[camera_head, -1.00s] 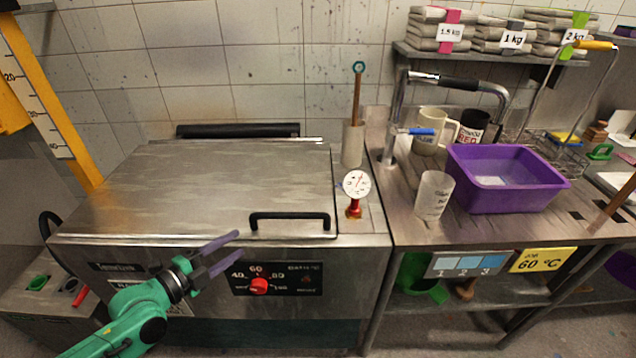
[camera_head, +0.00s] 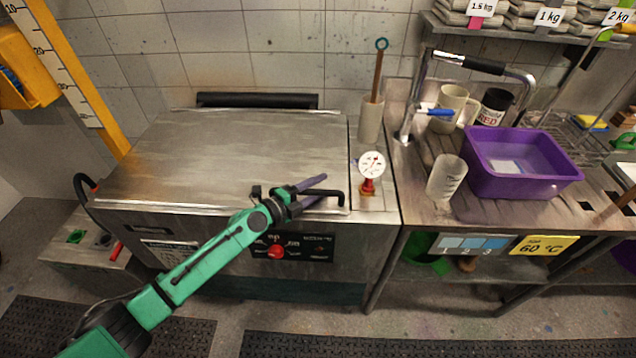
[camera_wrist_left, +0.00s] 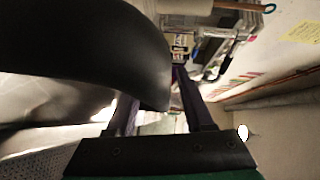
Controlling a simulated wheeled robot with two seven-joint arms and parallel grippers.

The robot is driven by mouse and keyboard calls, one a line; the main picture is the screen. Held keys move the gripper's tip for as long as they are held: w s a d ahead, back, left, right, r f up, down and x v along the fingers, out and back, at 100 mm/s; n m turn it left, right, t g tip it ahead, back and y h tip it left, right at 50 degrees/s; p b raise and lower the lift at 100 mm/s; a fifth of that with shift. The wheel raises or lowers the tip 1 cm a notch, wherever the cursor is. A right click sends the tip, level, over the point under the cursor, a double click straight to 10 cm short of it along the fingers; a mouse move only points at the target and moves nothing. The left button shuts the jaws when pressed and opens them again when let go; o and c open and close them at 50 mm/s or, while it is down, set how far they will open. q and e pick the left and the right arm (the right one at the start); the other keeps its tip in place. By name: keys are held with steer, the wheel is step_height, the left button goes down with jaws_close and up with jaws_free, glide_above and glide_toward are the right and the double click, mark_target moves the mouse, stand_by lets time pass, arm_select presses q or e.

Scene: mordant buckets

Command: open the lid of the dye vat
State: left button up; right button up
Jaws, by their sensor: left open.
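The dye vat is a steel box with a flat steel lid (camera_head: 225,160), lying shut in the head view. A black bar handle (camera_head: 342,194) sits at the lid's front right. My left gripper (camera_head: 318,190), with purple fingers, is open at this handle, its fingers reaching over and beside it from the left. In the left wrist view, a large black curved shape, seemingly the handle (camera_wrist_left: 90,55), fills the upper left and hides part of one finger. I cannot tell whether the fingers touch the handle. My right gripper is not in view.
A red dial (camera_head: 277,251) is on the vat's front. A thermometer gauge (camera_head: 372,165) and a pot (camera_head: 370,120) with a stick stand right of the lid. The right counter holds a purple basin (camera_head: 525,188), a beaker (camera_head: 446,178) and a tap. A yellow post (camera_head: 75,95) stands left.

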arm_select(q)
steer(key=shift+w, duration=0.15)
jaws_close()
steer(key=shift+f, duration=0.1)
stand_by(1.3)
